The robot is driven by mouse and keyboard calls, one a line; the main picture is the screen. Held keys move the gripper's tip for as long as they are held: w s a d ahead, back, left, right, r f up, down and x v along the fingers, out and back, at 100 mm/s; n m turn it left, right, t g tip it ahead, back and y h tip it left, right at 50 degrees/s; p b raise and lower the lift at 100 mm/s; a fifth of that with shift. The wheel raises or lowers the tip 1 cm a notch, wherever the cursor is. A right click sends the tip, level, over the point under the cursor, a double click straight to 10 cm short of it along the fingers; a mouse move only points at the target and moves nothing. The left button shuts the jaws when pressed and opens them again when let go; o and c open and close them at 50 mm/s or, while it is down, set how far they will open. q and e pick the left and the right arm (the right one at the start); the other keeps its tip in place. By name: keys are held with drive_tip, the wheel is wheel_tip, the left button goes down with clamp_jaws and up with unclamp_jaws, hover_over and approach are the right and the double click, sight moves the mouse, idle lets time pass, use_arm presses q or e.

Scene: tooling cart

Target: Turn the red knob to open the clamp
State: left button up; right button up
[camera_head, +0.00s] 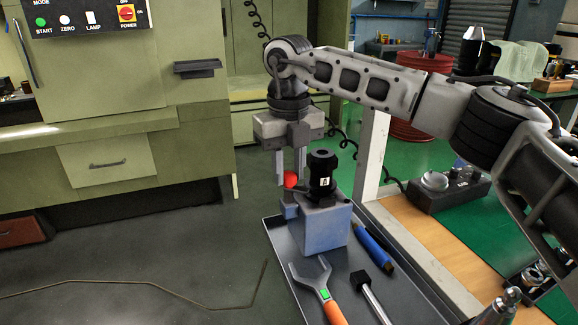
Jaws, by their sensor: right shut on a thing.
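The red knob (290,180) is on the left side of the clamp, just above a small block. The clamp has a grey-blue base (324,230) and a black cylindrical upper part (321,173), and stands upright at the far end of the tray. My right gripper (289,173) points straight down from above, its fingertips shut on the red knob, which shows between them. Part of the knob is hidden by the fingers. How far the clamp is open cannot be told. My left gripper is not in view.
The dark tray (283,242) also holds a wrench with an orange handle (334,312), a black-headed tool (361,281) and a blue cylinder (374,250). A post (371,155) stands behind the clamp. A control box (448,190) sits on the wooden bench to the right. Open floor lies left.

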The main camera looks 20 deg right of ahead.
sight(289, 174)
drive_tip(key=m, duration=0.4)
drive_tip(key=shift+m, duration=0.3)
drive_tip(key=m, duration=0.4)
drive_tip(key=shift+w+r+m, duration=0.1)
drive_tip(key=shift+m, duration=0.3)
drive_tip(key=o, duration=1)
wheel_tip(289, 174, up, 16)
drive_tip(key=shift+p, duration=0.45)
